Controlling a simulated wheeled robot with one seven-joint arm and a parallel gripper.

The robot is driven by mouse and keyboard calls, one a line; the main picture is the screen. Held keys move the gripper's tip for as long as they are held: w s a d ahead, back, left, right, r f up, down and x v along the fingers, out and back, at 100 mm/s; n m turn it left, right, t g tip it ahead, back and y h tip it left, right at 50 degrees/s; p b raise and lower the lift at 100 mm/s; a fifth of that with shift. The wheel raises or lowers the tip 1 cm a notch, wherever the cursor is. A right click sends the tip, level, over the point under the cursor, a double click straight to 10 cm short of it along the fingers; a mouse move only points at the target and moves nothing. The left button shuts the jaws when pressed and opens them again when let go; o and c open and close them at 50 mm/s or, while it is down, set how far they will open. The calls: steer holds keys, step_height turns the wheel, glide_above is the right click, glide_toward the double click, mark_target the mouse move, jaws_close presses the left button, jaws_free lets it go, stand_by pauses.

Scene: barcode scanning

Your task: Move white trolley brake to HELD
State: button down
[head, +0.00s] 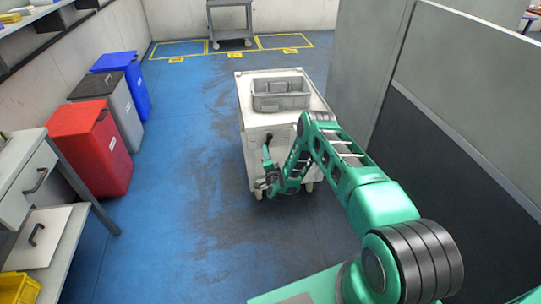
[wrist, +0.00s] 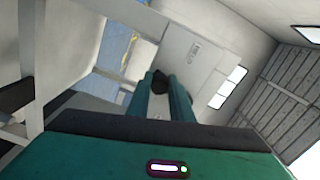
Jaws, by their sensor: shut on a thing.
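The white trolley (head: 255,121) stands on the blue floor in the middle of the head view. My gripper (head: 266,149) is at its near face, with its fingers pointing up. A small dark part (head: 268,139), which looks like the brake lever, shows on that face at the fingertips. In the wrist view my two green fingers (wrist: 166,86) are closed on a dark piece (wrist: 160,78).
A grey crate (head: 281,101) sits on the trolley's top. A grey partition (head: 365,60) stands close on the right. Red (head: 90,145), grey (head: 117,108) and blue (head: 132,80) bins line the left. Floor between bins and trolley is clear. Another trolley (head: 230,40) stands behind.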

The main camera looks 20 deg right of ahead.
steer(key=shift+a+r+m, duration=0.25)
steer(key=shift+a+m, duration=0.25)
steer(key=shift+m, duration=0.5)
steer(key=shift+a+r+m, duration=0.2)
steer(key=shift+a+m, duration=0.25)
steer(key=shift+m, duration=0.55)
steer(key=c, duration=1.6)
jaws_free()
steer(key=shift+o, duration=0.2)
steer(key=shift+w, duration=0.1)
steer(key=shift+r, duration=0.1)
steer(key=s+a, duration=0.1)
steer(key=s, duration=0.9)
steer(key=shift+s+a, duration=0.3)
steer(key=shift+a, duration=0.1)
